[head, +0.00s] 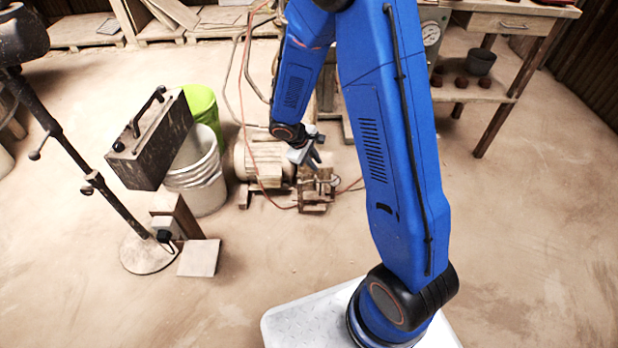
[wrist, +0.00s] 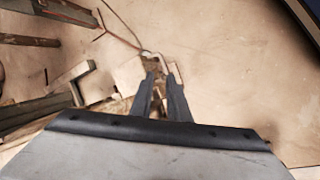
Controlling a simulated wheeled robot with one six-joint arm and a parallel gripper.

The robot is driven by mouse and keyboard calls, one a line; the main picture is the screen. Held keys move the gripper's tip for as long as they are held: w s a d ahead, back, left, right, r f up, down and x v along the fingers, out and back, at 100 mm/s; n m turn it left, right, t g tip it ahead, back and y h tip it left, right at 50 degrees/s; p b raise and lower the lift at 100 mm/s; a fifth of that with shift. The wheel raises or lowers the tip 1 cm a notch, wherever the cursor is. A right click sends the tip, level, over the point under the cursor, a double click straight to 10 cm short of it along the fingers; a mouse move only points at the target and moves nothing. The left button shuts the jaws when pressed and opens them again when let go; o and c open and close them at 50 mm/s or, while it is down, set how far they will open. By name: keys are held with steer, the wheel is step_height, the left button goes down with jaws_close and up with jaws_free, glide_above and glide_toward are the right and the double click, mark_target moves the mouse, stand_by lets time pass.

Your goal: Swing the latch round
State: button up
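My gripper (head: 310,158) hangs low at the tile press, just above a small wooden and metal block (head: 316,190) at its right end. In the wrist view, my gripper (wrist: 161,76) has its two dark fingers apart, with a gap between the tips. A small pale, bent metal piece (wrist: 150,55), possibly the latch, shows just beyond the fingertips. I cannot tell whether the fingers touch it. The rest of the latch is too small and partly hidden by my gripper.
A wooden-looking motor body (head: 262,162) sits left of the block, with red cables around it. A white bucket (head: 197,175) and a stand with a dark box (head: 150,145) are further left. A workbench (head: 500,90) stands back right.

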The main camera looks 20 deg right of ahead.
steer(key=w+a+r+n, duration=0.3)
steer(key=a+n, duration=0.4)
steer(key=a, duration=0.2)
steer(key=x, duration=1.7)
steer(key=shift+s+d, duration=0.35)
steer(key=shift+c, duration=0.5)
jaws_close()
